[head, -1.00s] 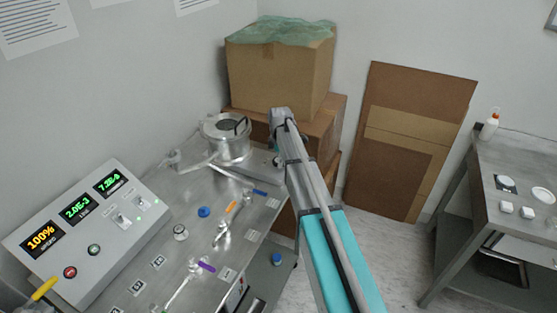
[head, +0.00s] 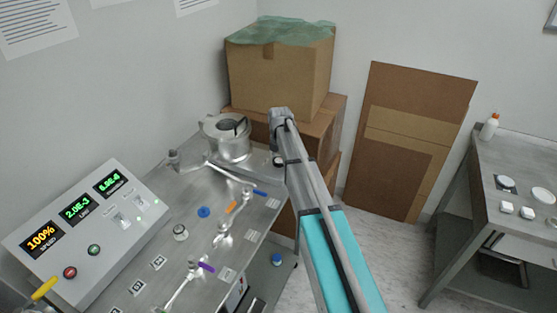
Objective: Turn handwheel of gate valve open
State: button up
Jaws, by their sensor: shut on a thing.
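My arm reaches up from the lower right, and its far joint stands over the back right corner of the metal bench (head: 158,273). My gripper is hidden behind the arm, so its fingers and anything between them do not show. A small dark and pale part (head: 278,161) shows just left of the arm; I cannot tell whether it is a valve part or the gripper. The gate valve's handwheel cannot be made out for certain. A round blue knob (head: 204,212) and a black-and-white round part (head: 180,232) sit on the bench top, clear of the arm.
A metal chamber (head: 227,140) stands at the bench's back. Orange (head: 231,208), blue (head: 260,193) and purple (head: 206,267) handles sit on pipework. A control panel (head: 89,230) is at left. Cardboard boxes (head: 280,75) stand behind the arm; a side table (head: 518,160) is at right.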

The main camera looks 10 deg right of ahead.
jog(key=shift+w+n, duration=0.2)
jog(key=shift+n, duration=0.1)
jog(key=o, duration=1)
jog(key=shift+s, duration=0.1)
jog(key=shift+r, duration=0.1)
